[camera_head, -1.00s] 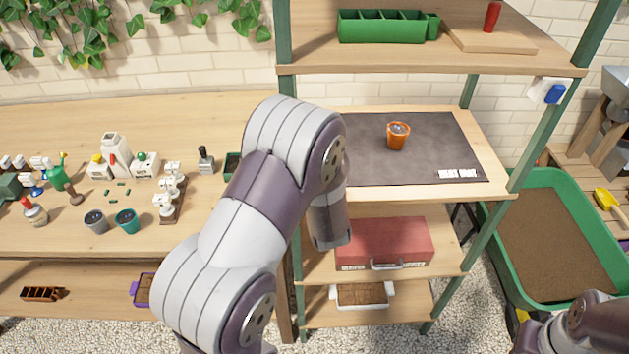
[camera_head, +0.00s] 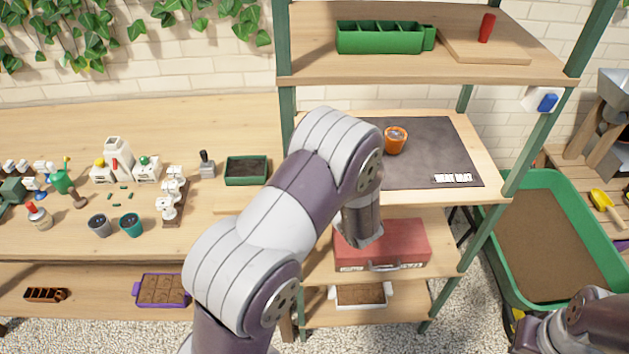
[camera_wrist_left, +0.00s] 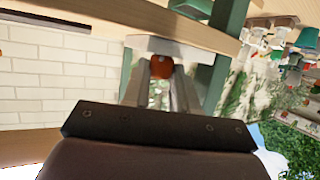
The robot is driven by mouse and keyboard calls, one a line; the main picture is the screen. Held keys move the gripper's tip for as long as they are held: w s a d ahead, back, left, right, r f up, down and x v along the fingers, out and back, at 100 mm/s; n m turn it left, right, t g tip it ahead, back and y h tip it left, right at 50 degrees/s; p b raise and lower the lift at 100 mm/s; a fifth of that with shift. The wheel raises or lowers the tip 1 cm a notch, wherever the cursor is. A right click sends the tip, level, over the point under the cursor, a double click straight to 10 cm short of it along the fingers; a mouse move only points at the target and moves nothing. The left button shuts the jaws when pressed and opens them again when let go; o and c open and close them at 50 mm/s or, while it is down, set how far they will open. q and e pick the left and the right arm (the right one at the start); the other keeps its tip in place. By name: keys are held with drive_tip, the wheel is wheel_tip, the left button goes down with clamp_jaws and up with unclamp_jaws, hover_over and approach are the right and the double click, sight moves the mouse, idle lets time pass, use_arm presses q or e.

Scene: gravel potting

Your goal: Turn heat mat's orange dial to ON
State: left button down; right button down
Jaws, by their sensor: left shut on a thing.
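The dark heat mat (camera_head: 430,150) lies on the shelf unit's middle board, with white lettering at its front right corner. Its left part is hidden behind my left arm in the head view. The orange dial (camera_wrist_left: 161,68) shows in the left wrist view, in front of a white housing (camera_wrist_left: 180,47) beside a green post. My left gripper (camera_wrist_left: 161,76) is shut on the dial, one finger on each side. The dial's setting cannot be read. The head view hides this gripper and the dial behind my arm. My right gripper is not in view; only part of that arm shows at lower right.
An orange pot (camera_head: 395,140) stands on the mat. A red case (camera_head: 382,245) lies on the shelf below. Green shelf posts (camera_head: 287,105) stand close to my left arm. A green-rimmed soil bin (camera_head: 565,185) is at right, and a crowded bench (camera_head: 150,240) at left.

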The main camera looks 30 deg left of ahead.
use_arm(q)
drive_tip(key=shift+w+d+r+n+g+y+p, duration=0.15)
drive_tip(key=shift+n+g+y+p, duration=0.25)
drive_tip(key=shift+n+g+p, duration=0.45)
drive_tip(key=shift+w+n+g+y, duration=0.15)
drive_tip(key=shift+n+g+y, duration=0.35)
drive_tip(key=shift+n+g, duration=0.45)
drive_tip(key=shift+w+n+g+p, duration=0.1)
drive_tip(key=shift+n+g+p, duration=0.2)
drive_tip(key=shift+n+g, duration=0.45)
drive_tip(key=shift+w+n+g, duration=0.1)
drive_tip(key=shift+n+g, duration=0.85)
drive_tip(key=shift+g, duration=0.3)
drive_tip(key=shift+y, duration=0.3)
drive_tip(key=c, duration=1.2)
unclamp_jaws()
